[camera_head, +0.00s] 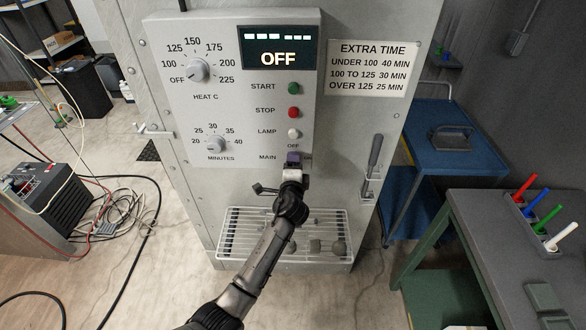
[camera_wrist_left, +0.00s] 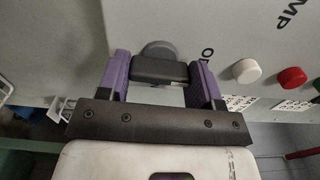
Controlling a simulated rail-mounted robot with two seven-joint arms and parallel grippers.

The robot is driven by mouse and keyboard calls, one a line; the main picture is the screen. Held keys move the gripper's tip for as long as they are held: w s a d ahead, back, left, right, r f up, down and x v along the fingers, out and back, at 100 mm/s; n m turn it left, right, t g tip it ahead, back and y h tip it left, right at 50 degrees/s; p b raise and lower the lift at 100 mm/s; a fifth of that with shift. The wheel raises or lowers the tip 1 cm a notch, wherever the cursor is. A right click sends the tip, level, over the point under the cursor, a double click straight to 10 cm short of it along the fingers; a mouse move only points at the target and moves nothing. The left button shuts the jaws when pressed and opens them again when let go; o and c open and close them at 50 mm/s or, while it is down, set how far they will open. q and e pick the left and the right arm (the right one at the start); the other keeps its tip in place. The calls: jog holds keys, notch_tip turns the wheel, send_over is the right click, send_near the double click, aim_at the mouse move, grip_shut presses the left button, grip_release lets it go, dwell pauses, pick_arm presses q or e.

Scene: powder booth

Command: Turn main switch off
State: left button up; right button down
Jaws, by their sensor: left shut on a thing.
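The main switch (camera_wrist_left: 160,70) shows in the left wrist view as a dark block in front of a grey round base. My left gripper (camera_head: 293,160) is at the MAIN label on the grey control panel (camera_head: 180,120), and it hides most of the switch in the head view. In the left wrist view the purple fingers (camera_wrist_left: 162,80) stand on both sides of the dark block, shut on it. The display (camera_head: 278,48) above reads OFF. My right gripper is not in view.
Above my gripper are the white lamp button (camera_head: 293,133), red stop button (camera_head: 293,112) and green start button (camera_head: 293,88). A lever handle (camera_head: 373,160) is to the right. A wire rack (camera_head: 235,238) sticks out below. A blue cart (camera_head: 440,135) stands at the right.

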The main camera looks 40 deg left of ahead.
pick_arm(q)
jog(key=shift+n, duration=0.3)
dwell(0.4)
jog(key=o, duration=0.9)
jog(key=v, duration=1.3)
jog(key=shift+s+d, duration=0.3)
